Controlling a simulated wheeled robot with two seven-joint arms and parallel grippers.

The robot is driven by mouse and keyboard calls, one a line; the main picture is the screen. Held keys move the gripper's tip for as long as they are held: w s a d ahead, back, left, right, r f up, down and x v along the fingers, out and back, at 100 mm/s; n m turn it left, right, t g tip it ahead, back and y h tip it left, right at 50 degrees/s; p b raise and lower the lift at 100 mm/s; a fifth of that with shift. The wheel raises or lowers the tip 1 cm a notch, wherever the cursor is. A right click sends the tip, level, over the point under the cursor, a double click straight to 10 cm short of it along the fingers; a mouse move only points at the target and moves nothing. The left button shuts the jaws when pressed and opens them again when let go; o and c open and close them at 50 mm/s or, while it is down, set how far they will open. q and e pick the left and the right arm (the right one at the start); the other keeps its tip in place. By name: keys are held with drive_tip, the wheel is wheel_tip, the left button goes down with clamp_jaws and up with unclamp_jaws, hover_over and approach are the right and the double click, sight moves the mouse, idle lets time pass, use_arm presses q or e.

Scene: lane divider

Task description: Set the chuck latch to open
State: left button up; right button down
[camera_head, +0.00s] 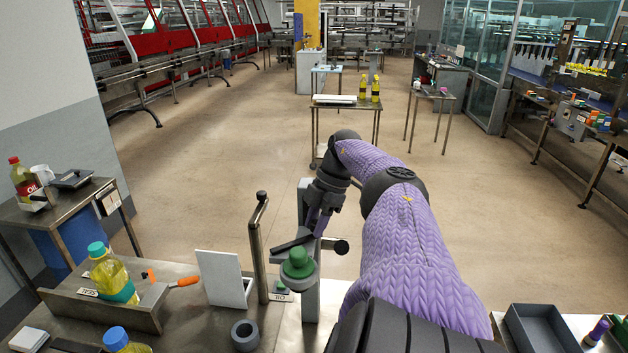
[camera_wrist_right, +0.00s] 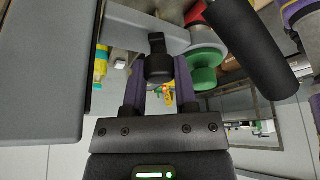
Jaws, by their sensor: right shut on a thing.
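A press-like fixture with a grey upright post (camera_head: 309,290) stands at the front of the bench. It carries a green rounded cap (camera_head: 298,264), which also shows in the wrist view (camera_wrist_right: 204,78). A flat dark lever (camera_head: 290,244) lies behind the cap, and a black round knob (camera_head: 341,247) sticks out to the right. My right gripper (camera_head: 318,230) reaches down at the post. In the wrist view its fingers (camera_wrist_right: 160,90) are shut on a dark handle (camera_wrist_right: 158,66), which seems to be the chuck latch. The latch setting cannot be read. My left gripper is out of view.
A metal rod (camera_head: 258,245) with a bent top stands close left of the fixture, beside a white panel (camera_head: 222,277). A yellow bottle (camera_head: 113,275), an orange-handled tool (camera_head: 184,282) and a grey ring (camera_head: 245,335) are on the bench. A dark tray (camera_head: 545,330) is at right.

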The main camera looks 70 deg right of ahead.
drive_tip(key=shift+c, duration=1.9)
unclamp_jaws()
wheel_tip(320, 180, up, 4)
drive_tip(key=shift+p, duration=0.3)
wheel_tip(320, 180, up, 6)
drive_tip(key=p, duration=0.4)
drive_tip(key=shift+c, duration=0.3)
